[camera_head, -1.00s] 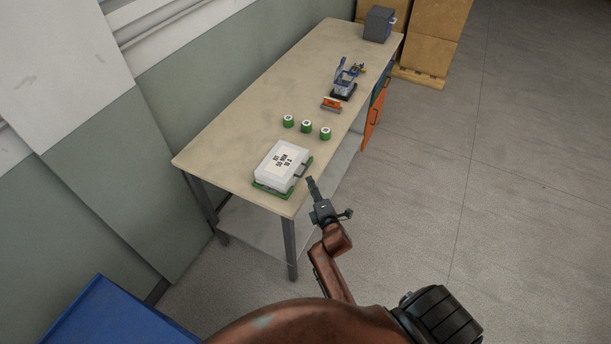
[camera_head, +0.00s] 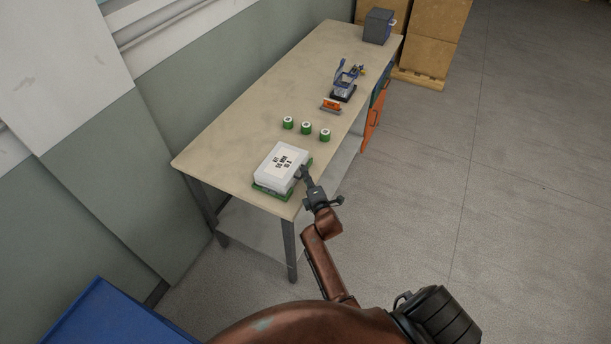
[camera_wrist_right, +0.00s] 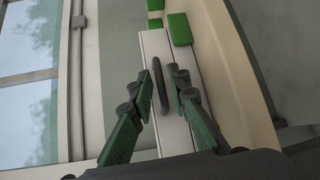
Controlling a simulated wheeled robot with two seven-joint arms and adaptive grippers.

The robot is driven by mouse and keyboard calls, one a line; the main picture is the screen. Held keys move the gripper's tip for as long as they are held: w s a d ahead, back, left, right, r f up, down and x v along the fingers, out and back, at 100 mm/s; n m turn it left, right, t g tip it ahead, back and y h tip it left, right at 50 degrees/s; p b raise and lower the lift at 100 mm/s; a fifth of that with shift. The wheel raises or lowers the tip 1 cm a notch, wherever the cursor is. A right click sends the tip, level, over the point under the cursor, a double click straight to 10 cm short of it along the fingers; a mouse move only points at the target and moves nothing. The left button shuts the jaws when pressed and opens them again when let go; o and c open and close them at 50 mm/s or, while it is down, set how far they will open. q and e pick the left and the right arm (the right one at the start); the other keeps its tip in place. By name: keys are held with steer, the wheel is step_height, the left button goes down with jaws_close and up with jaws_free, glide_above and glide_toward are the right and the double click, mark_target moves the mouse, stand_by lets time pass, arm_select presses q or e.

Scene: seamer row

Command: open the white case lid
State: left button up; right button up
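The white case (camera_head: 277,160) with dark printed marks on its shut lid lies near the front end of the workbench, on a green base (camera_head: 268,190). My right gripper (camera_head: 304,171) is at the case's right side, where the handle is. In the right wrist view, the dark handle (camera_wrist_right: 160,86) of the case (camera_wrist_right: 155,45) stands between the two fingers of my right gripper (camera_wrist_right: 159,75). The fingers are apart, one on each side of it, with a gap visible at least on the left. In the head view the gripper hides the handle. My left gripper is not in view.
Three green-and-white cans (camera_head: 306,128) stand behind the case on the workbench (camera_head: 232,130). Farther back are an orange item (camera_head: 331,105), a blue device (camera_head: 345,80) and a grey box (camera_head: 378,26). A blue surface (camera_head: 115,315) is at lower left. The floor to the right is clear.

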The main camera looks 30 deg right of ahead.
jaws_close()
stand_by(0.3)
